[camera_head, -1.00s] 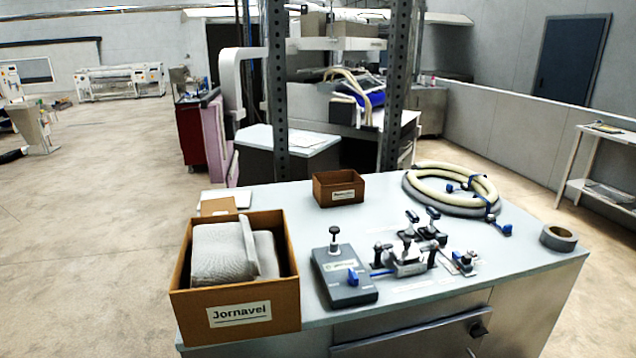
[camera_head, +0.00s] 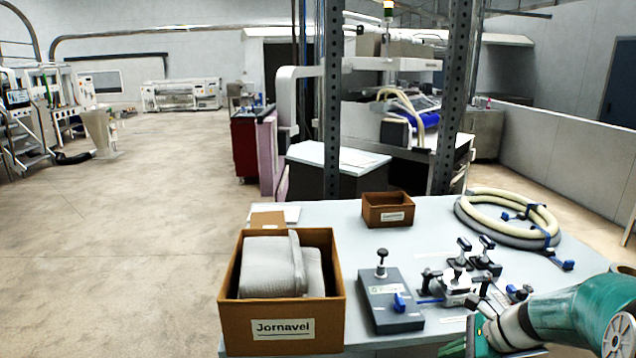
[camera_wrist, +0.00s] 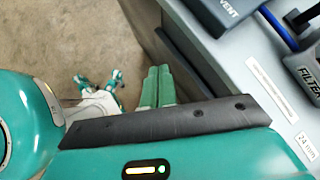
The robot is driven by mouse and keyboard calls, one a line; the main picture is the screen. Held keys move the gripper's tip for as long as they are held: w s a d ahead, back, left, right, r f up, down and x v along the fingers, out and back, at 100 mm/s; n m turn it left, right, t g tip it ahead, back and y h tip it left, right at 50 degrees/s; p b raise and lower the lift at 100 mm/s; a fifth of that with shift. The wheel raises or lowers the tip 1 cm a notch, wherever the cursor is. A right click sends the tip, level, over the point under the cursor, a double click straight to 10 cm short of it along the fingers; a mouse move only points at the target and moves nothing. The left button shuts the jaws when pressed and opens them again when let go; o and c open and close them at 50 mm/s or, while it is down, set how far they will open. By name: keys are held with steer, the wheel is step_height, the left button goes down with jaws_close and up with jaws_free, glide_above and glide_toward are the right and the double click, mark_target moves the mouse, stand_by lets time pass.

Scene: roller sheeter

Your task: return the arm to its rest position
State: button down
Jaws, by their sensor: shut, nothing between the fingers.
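My teal arm reaches in at the lower right of the head view, in front of the table's right part. My gripper shows in the wrist view (camera_wrist: 158,72) as two green fingers side by side, shut and empty. It is over the floor beside the table edge and holds nothing. In the head view, the arm's end hides part of the tabletop and the roll of tape's former place.
The grey table (camera_head: 420,240) bears a brown Jornavel box (camera_head: 282,332) with grey pads, a small brown box (camera_head: 386,212), a coiled hose (camera_head: 480,232) and a clamp fixture (camera_head: 390,300). Dark posts (camera_head: 333,120) stand behind it. Open floor (camera_head: 110,240) lies to the left.

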steer(key=s+a+r+n+h, duration=0.2)
steer(key=s+a+r+n, duration=0.2)
steer(key=s+n, duration=0.3)
steer(key=s+a+r+n+t+h, duration=0.1)
steer(key=s+a+r+n+h, duration=0.1)
steer(key=s+a+r+n, duration=0.3)
steer(key=s+a+r+n+h, duration=0.3)
steer(key=s+a+r+n, duration=0.1)
steer(key=s+n, duration=0.4)
steer(key=shift+s+a+r+n, duration=0.25)
steer(key=shift+s+a+n, duration=0.1)
steer(key=shift+n, duration=0.65)
steer(key=shift+d, duration=0.15)
